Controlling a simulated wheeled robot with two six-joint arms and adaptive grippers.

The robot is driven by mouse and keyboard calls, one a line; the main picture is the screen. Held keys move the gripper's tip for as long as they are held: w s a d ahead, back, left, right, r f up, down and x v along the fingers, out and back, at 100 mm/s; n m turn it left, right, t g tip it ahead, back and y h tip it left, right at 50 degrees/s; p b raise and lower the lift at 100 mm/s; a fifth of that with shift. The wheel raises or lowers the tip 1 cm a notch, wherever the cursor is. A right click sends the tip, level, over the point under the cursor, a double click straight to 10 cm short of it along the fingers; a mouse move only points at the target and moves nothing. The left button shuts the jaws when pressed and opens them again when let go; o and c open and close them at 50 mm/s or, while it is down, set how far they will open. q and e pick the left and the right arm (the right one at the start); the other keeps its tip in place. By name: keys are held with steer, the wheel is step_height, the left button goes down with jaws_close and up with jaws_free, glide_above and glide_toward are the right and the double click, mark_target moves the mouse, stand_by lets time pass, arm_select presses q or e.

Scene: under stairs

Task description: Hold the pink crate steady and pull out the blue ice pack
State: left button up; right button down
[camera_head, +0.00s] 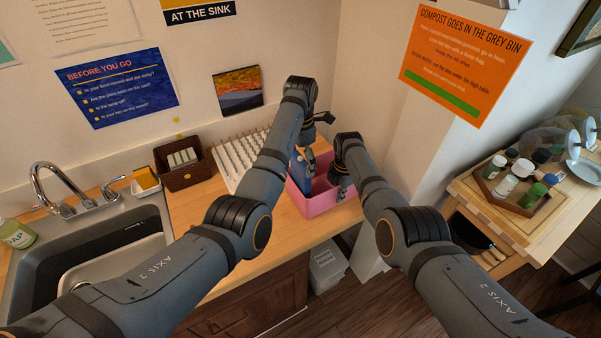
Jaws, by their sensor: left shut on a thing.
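The pink crate (322,204) stands on the wooden counter near its right end. The blue ice pack (301,172) stands upright at the crate's left side, with its lower part hidden by the crate and my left arm. My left gripper (308,158) reaches down from above and is shut on the ice pack's upper part. My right gripper (340,182) points down at the right part of the crate, by its front rim. Its fingers overlap the crate wall, and I cannot tell whether they are closed on it.
A white peg rack (233,158) stands left of the crate, partly behind my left arm. A brown basket (183,173) and a sink (105,240) lie further left. The wall is close behind. The counter's front edge is close before the crate. A side table (540,215) stands right.

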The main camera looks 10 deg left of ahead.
arm_select(q)
step_height(320, 180, up, 4)
steer(key=shift+r, duration=0.2)
arm_select(e)
steer(key=c, duration=1.4)
jaws_free()
steer(key=shift+c, duration=0.2)
steer(key=shift+r, duration=0.1)
step_height(320, 180, up, 12)
steer(key=shift+f, duration=0.1)
